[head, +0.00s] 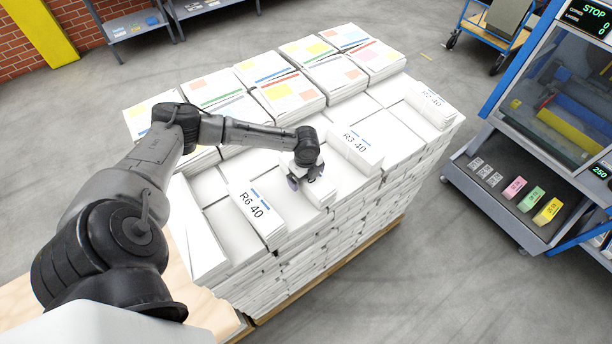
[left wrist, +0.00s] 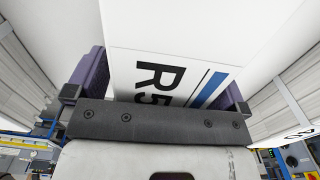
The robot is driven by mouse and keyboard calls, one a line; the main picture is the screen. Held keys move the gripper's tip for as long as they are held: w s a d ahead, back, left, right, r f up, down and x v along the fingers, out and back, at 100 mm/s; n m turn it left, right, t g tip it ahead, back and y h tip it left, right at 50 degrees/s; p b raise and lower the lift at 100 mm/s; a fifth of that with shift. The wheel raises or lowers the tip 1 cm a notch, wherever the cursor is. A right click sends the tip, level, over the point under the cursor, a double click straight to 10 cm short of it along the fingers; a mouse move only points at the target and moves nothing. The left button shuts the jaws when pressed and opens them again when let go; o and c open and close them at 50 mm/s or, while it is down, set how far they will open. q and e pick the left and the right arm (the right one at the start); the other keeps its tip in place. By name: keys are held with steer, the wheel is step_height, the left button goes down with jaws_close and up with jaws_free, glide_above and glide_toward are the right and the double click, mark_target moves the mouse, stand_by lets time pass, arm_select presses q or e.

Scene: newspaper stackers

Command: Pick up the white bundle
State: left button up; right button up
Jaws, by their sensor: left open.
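My left gripper (head: 306,180) is over the top of the pallet stack in the head view. Its two purple fingers also show in the left wrist view (left wrist: 165,90), spread apart. Between them is a white bundle (left wrist: 165,35) with a label reading R5 and a blue stripe. The jaws are open around this bundle, and I cannot tell whether either finger touches it. In the head view only a small part of this bundle (head: 322,192) shows beside the gripper. My right gripper is in neither view.
Other white bundles labelled R6 40 (head: 255,212), R3 40 (head: 357,150) and R2 40 (head: 432,102) lie on the stack. Bundles with coloured covers (head: 289,92) fill its far side. A machine with a tray (head: 530,205) stands at the right, across clear floor.

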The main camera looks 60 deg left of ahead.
arm_select(q)
steer(key=shift+c, duration=0.4)
steer(key=shift+c, duration=0.6)
steer(key=c, duration=1.4)
steer(key=shift+r, duration=0.1)
steer(key=shift+c, duration=0.3)
steer(key=shift+r, duration=0.5)
step_height(320, 180, up, 3)
steer(key=shift+f+b, duration=0.1)
steer(key=shift+b, duration=0.6)
steer(key=w+d+r+b, duration=0.2)
steer(key=d+r, duration=0.5)
steer(key=d, duration=0.4)
steer(key=shift+w+d, duration=0.15)
steer(key=shift+d, duration=0.05)
